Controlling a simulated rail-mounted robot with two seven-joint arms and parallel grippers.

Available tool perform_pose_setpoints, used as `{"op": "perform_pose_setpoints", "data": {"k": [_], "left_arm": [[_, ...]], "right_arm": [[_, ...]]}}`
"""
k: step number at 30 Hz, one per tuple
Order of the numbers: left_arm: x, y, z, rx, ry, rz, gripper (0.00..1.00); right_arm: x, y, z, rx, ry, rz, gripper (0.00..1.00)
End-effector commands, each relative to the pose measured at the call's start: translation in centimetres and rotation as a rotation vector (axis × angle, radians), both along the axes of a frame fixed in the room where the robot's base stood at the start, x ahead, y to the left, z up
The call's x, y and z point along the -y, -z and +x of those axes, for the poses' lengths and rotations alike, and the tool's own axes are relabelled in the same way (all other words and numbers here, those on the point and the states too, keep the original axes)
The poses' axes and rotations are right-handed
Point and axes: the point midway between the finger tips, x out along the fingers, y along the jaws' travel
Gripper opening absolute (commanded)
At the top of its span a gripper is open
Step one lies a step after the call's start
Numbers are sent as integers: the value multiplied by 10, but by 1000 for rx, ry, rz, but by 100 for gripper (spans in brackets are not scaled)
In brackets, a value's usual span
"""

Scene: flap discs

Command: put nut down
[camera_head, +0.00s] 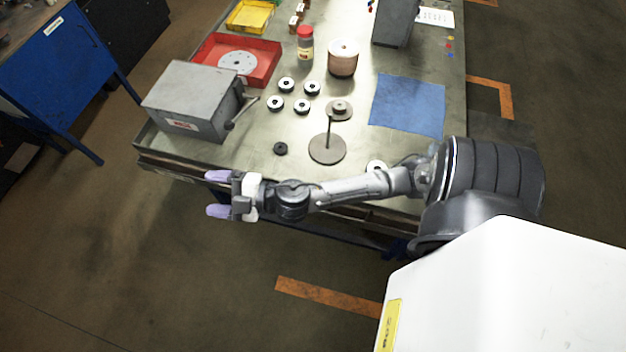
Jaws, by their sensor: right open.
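A small dark ring (280,148), which looks like the nut, lies flat on the table (215,150) near its front edge. My right gripper (212,193) is open, with two purple fingertips apart and nothing between them. It shows past the table's front left edge, against the floor, below and to the left of the dark ring and apart from it. My left gripper is not in view.
A grey box with a lever (190,100) stands at the left. A round base with an upright rod (326,149) is right of the ring. Several black-and-white discs (286,84), a copper-coloured spool (342,60), a blue mat (407,104) and a red tray (268,48) lie farther back.

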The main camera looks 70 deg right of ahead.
Motion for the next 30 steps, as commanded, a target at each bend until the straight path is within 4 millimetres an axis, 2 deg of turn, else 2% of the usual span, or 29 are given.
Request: {"op": "perform_pose_setpoints", "data": {"k": [4, 9, 12, 15, 18, 23, 30], "left_arm": [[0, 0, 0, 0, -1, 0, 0], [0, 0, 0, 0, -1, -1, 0], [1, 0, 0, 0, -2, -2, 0], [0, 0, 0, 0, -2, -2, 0], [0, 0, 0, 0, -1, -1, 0], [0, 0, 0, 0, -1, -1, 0], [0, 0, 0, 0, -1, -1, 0]], "right_arm": [[25, 47, -37, -330, 302, 221, 73], [29, 104, -104, -759, 514, 370, 73], [22, 125, -145, -979, 568, 420, 73], [13, 136, -178, -1152, 590, 449, 73], [5, 141, -201, -1269, 593, 464, 73], [-1, 144, -219, -1357, 591, 472, 73], [-1, 144, -220, -1367, 590, 472, 73]]}}
